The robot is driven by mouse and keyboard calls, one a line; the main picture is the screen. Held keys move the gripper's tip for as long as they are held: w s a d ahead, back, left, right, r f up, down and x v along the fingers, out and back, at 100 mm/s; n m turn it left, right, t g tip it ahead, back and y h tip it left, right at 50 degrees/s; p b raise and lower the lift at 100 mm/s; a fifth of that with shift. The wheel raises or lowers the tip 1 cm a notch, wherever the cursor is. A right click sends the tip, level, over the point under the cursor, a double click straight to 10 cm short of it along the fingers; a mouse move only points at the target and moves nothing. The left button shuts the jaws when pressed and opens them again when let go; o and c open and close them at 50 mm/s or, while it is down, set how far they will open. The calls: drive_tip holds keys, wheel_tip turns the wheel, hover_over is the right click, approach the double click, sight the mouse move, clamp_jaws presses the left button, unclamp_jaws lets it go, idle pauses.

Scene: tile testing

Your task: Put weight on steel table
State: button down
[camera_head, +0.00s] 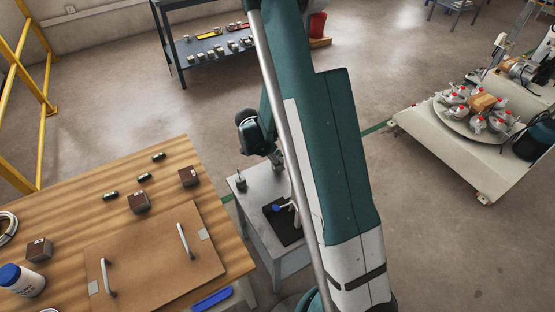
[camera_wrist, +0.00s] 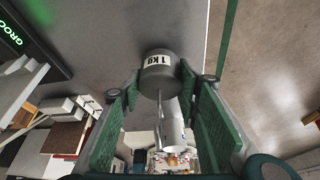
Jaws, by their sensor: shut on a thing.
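A grey cylindrical weight (camera_wrist: 160,72) labelled 1 KG sits between the fingertips of my gripper (camera_wrist: 163,85) in the wrist view. The gripper is shut on it with its green pads on either side. A plain dark grey surface lies behind the weight; I cannot tell whether the weight touches it. In the head view the grey steel table (camera_head: 263,190) stands beside the wooden table. A small dark cylinder with a knob (camera_head: 240,181) stands near its far left corner; I cannot tell whether it is the same weight. My arm hides much of the gripper area there.
A black mat (camera_head: 280,228) with a blue-and-white item lies on the steel table. The wooden table (camera_head: 190,155) holds blocks, small dark cylinders and a board with handles (camera_head: 145,255). A black panel with green lettering (camera_wrist: 25,40) is at the wrist view's upper left.

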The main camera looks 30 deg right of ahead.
drive_tip(key=shift+f, duration=0.3)
drive_tip(key=shift+f, duration=0.15)
drive_tip(key=c, duration=1.7)
unclamp_jaws()
drive_tip(key=shift+r, duration=0.2)
drive_tip(key=p+v, duration=0.3)
drive_tip(key=v, duration=0.9)
drive_tip(key=shift+d+r, duration=0.1)
